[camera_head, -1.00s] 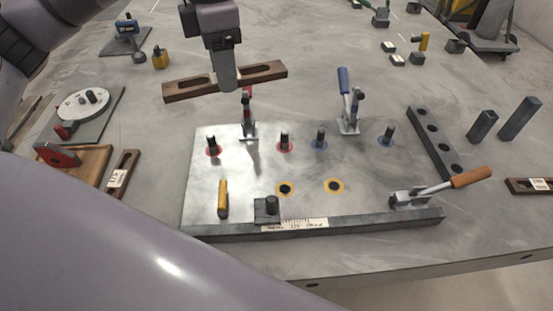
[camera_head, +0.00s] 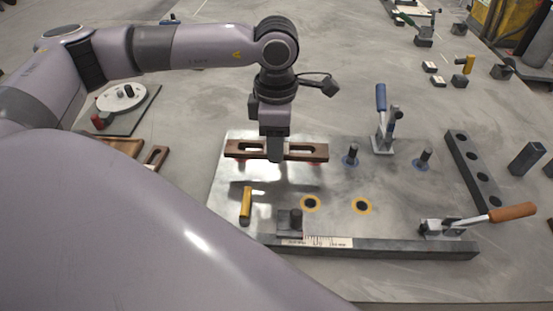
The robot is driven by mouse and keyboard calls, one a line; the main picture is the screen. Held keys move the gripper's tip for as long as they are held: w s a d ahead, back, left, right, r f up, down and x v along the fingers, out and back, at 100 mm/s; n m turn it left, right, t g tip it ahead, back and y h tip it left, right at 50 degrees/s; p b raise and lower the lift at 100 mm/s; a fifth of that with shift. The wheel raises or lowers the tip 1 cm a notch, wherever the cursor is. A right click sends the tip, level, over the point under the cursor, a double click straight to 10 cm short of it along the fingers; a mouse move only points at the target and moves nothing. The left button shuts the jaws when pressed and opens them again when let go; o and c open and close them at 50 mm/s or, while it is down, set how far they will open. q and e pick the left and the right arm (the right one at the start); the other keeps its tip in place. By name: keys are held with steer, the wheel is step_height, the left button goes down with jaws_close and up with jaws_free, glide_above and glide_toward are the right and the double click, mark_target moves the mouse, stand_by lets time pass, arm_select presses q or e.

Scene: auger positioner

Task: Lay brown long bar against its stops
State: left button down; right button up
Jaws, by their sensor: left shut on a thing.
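The brown long bar (camera_head: 308,151) has long slots and lies crosswise over the back left part of the metal fixture plate (camera_head: 330,190). My left gripper (camera_head: 275,158) comes down from above and is shut on the bar near its middle. Red spots of the plate show just below the bar; the red-marked pins there are hidden by it. I cannot tell whether the bar touches the plate or the pins. My right gripper is not in view.
Two blue-ringed pins (camera_head: 351,155) stand right of the bar. A blue-handled clamp (camera_head: 383,120) stands behind them. An orange-handled clamp (camera_head: 470,221) is at the front right. A yellow pin (camera_head: 245,205) and a dark block (camera_head: 291,223) are in front.

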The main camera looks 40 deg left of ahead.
mark_target(276, 172)
arm_select(q)
steer(key=shift+f, duration=2.7)
steer(key=shift+f, duration=0.2)
steer(key=c, duration=0.6)
jaws_free()
step_height(276, 172, up, 12)
steer(key=shift+r, duration=0.2)
steer(key=shift+s, duration=0.1)
